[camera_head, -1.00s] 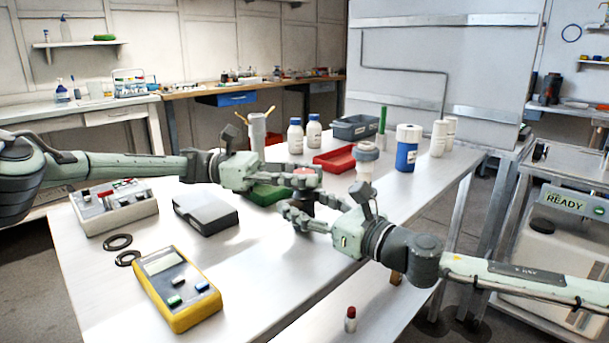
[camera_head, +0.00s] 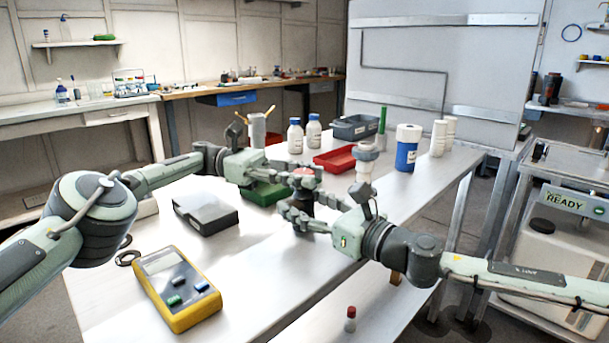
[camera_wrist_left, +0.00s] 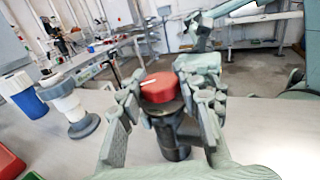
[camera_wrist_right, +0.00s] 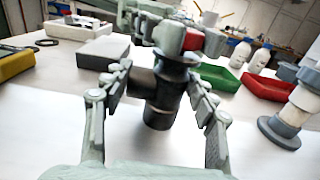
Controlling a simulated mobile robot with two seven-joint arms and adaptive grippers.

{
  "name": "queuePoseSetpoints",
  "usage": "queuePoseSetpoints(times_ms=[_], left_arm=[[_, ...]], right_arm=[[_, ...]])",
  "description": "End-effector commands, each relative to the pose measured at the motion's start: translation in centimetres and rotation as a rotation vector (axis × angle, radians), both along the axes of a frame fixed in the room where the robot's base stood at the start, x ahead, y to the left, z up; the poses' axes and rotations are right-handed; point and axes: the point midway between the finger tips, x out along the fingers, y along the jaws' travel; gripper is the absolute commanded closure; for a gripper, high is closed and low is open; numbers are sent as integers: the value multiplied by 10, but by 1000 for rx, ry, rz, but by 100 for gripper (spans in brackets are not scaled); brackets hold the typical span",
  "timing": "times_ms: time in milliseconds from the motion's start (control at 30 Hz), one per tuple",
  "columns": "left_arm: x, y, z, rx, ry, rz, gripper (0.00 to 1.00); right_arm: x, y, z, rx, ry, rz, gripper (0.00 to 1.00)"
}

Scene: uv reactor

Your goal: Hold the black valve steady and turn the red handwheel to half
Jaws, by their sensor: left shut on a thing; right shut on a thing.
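The black valve (camera_wrist_right: 160,92) stands upright on the white table, between the fingers of my right gripper (camera_wrist_right: 158,95). The red handwheel (camera_wrist_left: 160,88) sits on top of the valve, between the fingers of my left gripper (camera_wrist_left: 168,95), which is shut on it. My right gripper is lower and shut on the valve body. In the head view the left gripper (camera_head: 305,178) and right gripper (camera_head: 300,213) meet at the valve and hide most of it; a little of the red handwheel shows (camera_head: 303,172). A white mark lies on the handwheel's top in the left wrist view.
A green tray (camera_head: 262,194) and dark grey box (camera_head: 205,212) lie left of the valve. A red tray (camera_head: 335,159), white-and-grey fitting (camera_head: 365,168) and blue-white container (camera_head: 407,150) stand behind. A yellow meter (camera_head: 178,288) lies at front left. The table front is mostly clear.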

Motion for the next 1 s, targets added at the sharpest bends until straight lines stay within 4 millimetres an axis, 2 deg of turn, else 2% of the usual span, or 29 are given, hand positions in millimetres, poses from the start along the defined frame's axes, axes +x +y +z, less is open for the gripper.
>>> queuePoseSetpoints(times_ms=[167,200,367,633,733,1000], left_arm=[[3,2,1,2,-4,11,96],[3,2,1,2,-4,11,62],[2,1,1,1,-3,8,44],[1,1,1,1,-1,3,44],[1,1,8,0,-3,3,44],[0,1,56,0,-5,3,44]], right_arm=[[-3,2,-1,-1,0,8,81],[-3,2,-1,-2,1,8,81],[-2,1,-1,-1,1,5,81],[0,0,-1,-1,1,0,81],[0,0,-1,-1,1,-1,81],[1,-1,-1,-1,1,-3,81]])
